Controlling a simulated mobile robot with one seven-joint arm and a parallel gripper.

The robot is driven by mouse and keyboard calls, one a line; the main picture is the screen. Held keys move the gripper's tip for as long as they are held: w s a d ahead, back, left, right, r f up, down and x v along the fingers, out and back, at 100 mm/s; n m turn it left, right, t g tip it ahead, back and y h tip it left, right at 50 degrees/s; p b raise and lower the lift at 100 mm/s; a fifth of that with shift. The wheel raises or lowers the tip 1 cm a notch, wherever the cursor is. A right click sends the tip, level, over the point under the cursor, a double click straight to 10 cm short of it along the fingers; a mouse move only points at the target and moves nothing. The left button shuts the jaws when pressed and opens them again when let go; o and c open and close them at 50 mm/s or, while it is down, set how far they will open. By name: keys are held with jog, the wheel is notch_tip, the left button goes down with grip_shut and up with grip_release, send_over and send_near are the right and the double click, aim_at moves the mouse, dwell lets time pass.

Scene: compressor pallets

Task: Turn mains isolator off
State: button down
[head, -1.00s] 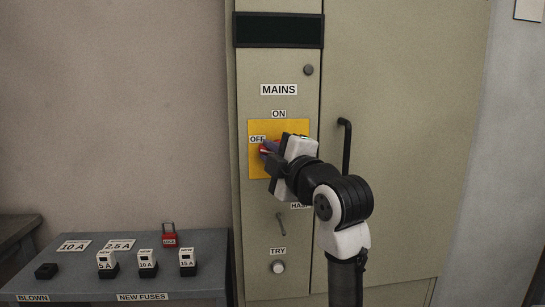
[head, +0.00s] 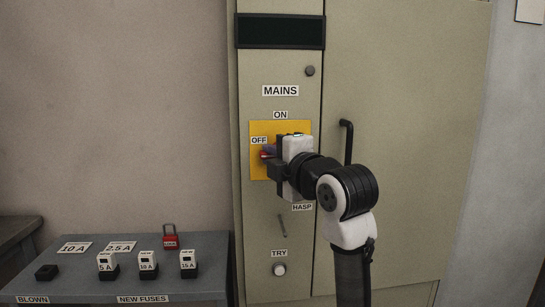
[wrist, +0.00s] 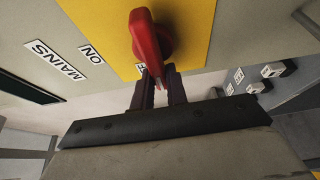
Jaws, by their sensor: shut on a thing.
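The mains isolator's red handle (wrist: 148,42) sits on a yellow plate (head: 292,127) on the cabinet front. In the wrist view its narrow end points down towards the partly hidden OFF label. In the head view only a little red shows left of my gripper (head: 268,154), below the OFF label (head: 259,140). My gripper also shows in the wrist view (wrist: 160,84), its dark fingers shut on the handle's narrow end. The ON label (head: 279,115) is above the plate. Much of the handle is hidden by my gripper in the head view.
A HASP label (head: 302,207), a small lever (head: 282,226) and a TRY button (head: 279,269) are below the plate. A black door handle (head: 347,142) is to the right. The grey bench (head: 205,268) at left holds fuses and a red padlock (head: 169,241).

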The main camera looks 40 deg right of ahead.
jog(key=c, duration=1.4)
grip_release()
jog(key=shift+s, duration=0.1)
jog(key=s+a+b, duration=0.2)
jog(key=s, duration=1.1)
jog(key=shift+s, duration=0.25)
jog(key=shift+a, duration=0.1)
